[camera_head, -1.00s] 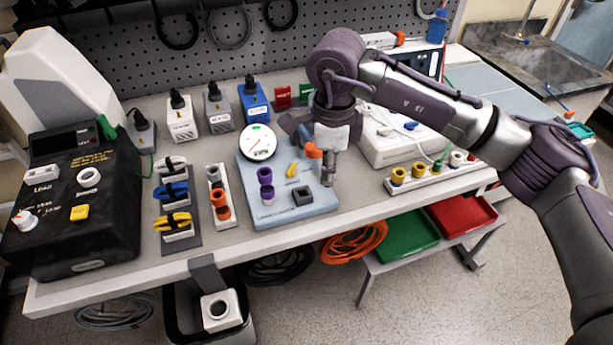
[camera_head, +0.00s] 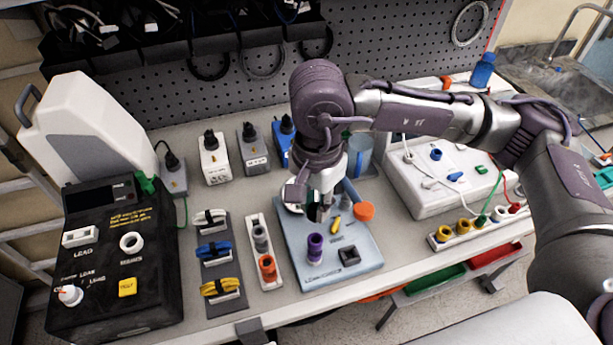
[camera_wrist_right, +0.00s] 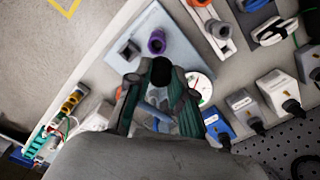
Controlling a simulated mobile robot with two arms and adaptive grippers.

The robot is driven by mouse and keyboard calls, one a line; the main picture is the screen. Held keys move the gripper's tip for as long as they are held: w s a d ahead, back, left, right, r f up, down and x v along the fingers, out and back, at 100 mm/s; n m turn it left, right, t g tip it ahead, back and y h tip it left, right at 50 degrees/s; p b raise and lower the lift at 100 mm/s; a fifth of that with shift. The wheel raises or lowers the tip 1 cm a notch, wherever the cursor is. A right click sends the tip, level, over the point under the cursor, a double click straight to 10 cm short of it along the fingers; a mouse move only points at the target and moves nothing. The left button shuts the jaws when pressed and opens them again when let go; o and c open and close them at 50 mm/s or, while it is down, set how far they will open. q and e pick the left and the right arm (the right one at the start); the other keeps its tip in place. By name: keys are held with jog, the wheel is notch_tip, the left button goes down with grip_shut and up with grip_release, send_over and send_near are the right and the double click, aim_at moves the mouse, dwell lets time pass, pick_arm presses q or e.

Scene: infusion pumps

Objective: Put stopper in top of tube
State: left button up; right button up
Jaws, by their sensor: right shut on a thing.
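The purple tube (camera_head: 315,248) stands upright on the light blue panel (camera_head: 340,268), with a dark opening at its top. It also shows in the right wrist view (camera_wrist_right: 157,42). My right gripper (camera_head: 318,208) is above the panel, just behind and above the tube. In the right wrist view its fingers (camera_wrist_right: 160,85) are shut on a small black round piece, which looks like the stopper (camera_wrist_right: 162,70). This piece is close to the tube in that view. I cannot tell whether they touch. My left gripper is not in view.
An orange disc (camera_head: 364,211) is right of the gripper. A rack with grey and orange pieces (camera_head: 266,268) stands left of the panel.

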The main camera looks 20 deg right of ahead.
jog(key=shift+a+n, duration=0.15)
jog(key=shift+n, duration=0.15)
jog(key=shift+s+f, duration=0.15)
jog(key=shift+s, duration=0.05)
jog(key=shift+s+d+f+b, duration=0.2)
jog(key=shift+f+b, duration=0.1)
jog(key=shift+f, duration=0.3)
jog(key=shift+s+d+f+b, duration=0.15)
jog(key=shift+f+b, duration=0.15)
jog(key=shift+f, duration=0.25)
notch_tip(320, 180, down, 2)
jog(key=shift+w+a+f+b, duration=0.15)
jog(key=shift+b, duration=0.3)
jog(key=shift+w+r, duration=0.1)
jog(key=shift+r, duration=0.1)
pick_arm(q)
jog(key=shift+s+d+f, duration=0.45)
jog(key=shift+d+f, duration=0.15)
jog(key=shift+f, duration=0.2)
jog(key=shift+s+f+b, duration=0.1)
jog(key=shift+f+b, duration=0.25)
jog(key=shift+b, duration=0.05)
pick_arm(e)
jog(key=shift+f, duration=0.15)
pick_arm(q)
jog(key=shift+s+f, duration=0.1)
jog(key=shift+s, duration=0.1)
